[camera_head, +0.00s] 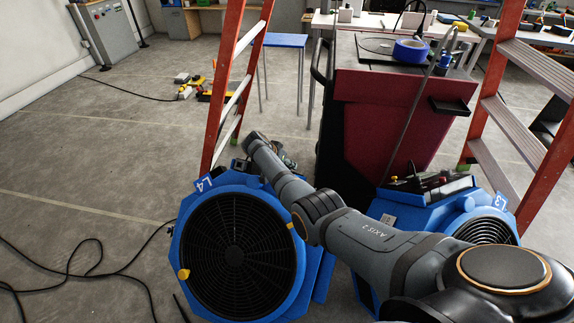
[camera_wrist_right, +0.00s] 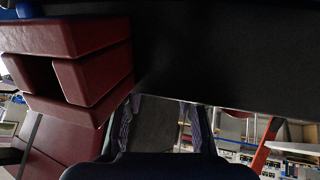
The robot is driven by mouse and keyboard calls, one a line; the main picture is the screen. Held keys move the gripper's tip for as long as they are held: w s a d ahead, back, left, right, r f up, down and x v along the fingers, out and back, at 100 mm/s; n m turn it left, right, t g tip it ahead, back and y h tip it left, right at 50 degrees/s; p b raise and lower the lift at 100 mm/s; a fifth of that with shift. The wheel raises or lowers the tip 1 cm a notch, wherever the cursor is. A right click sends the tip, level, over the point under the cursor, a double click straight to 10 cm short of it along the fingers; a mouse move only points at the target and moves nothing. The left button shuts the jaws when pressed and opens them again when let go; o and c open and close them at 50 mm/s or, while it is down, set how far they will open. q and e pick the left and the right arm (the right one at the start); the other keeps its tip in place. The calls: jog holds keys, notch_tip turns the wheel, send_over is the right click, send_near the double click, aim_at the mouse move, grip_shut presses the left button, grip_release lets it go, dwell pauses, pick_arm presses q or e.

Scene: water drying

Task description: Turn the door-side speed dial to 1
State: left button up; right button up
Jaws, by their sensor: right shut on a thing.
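A blue air mover labelled L4 (camera_head: 236,245) stands on the floor at the lower left, its round black grille facing me. A second blue air mover labelled L3 (camera_head: 488,232) stands to the right, with dark controls on top. My right arm reaches from the lower right across to the top of the L4 unit. Its gripper is mostly hidden behind the arm there. The dial's face and pointer are hidden. My left gripper is out of view.
A dark red cart (camera_head: 385,125) stands behind the air movers, with blue tape (camera_head: 411,50) on top. Orange ladder legs (camera_head: 228,85) rise behind L4, and another ladder (camera_head: 530,110) stands at right. Black cables (camera_head: 75,265) lie on the left floor, otherwise mostly clear.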

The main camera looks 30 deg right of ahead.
jog(key=o, duration=1.2)
jog(key=shift+c, duration=0.2)
jog(key=v, duration=1.2)
